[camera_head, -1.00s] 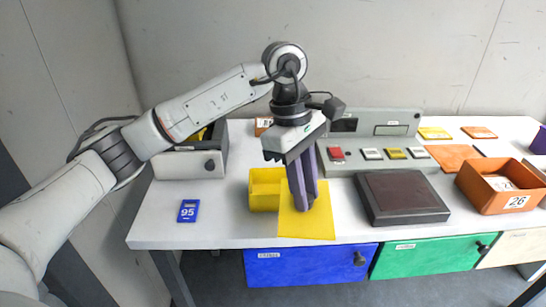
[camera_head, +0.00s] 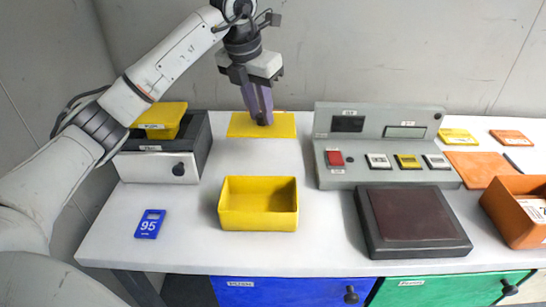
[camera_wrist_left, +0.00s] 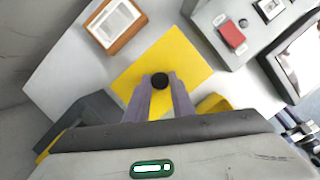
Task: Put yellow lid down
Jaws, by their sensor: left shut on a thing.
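The flat yellow lid (camera_head: 285,124) is at the back of the table, left of the grey console. In the left wrist view the yellow lid (camera_wrist_left: 188,62) has a black knob (camera_wrist_left: 159,81) between my left fingers. My left gripper (camera_head: 262,118) points down and is shut on this knob. Whether the lid touches the tabletop or hangs just above it, I cannot tell. The open yellow box (camera_head: 258,221) stands uncovered nearer the front edge. My right gripper is not in view.
A grey console (camera_head: 335,120) with buttons stands right of the lid. A dark pad (camera_head: 415,218) lies in front of it. A grey drawer box (camera_head: 160,166) with a yellow bin (camera_head: 160,120) stands left. An orange box (camera_head: 515,220) is right.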

